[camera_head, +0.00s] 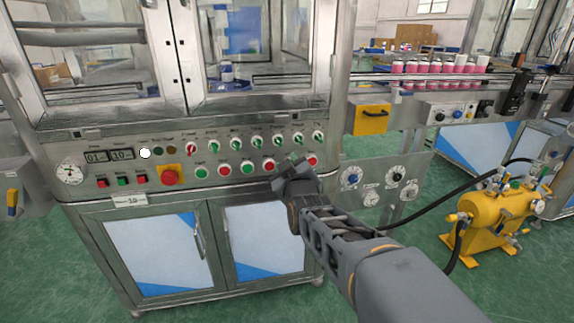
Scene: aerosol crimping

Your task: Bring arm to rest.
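My arm reaches in from the bottom right toward the machine's control panel. My gripper (284,170) is a dark grey shape at the arm's end, in front of the lower right part of the panel. It lies near the right end of the lower row of push buttons and overlaps that area in the picture. Its fingers are small and seen from behind, so I cannot tell whether it is open or shut, or whether it touches the panel. I see no object held in it.
The control panel (130,172) has rotary switches, buttons and a red emergency stop (169,175). Cabinet doors (155,255) are below. Pink cans (430,67) line a conveyor at right. A yellow tank (497,215) with a black hose stands on the green floor (400,150).

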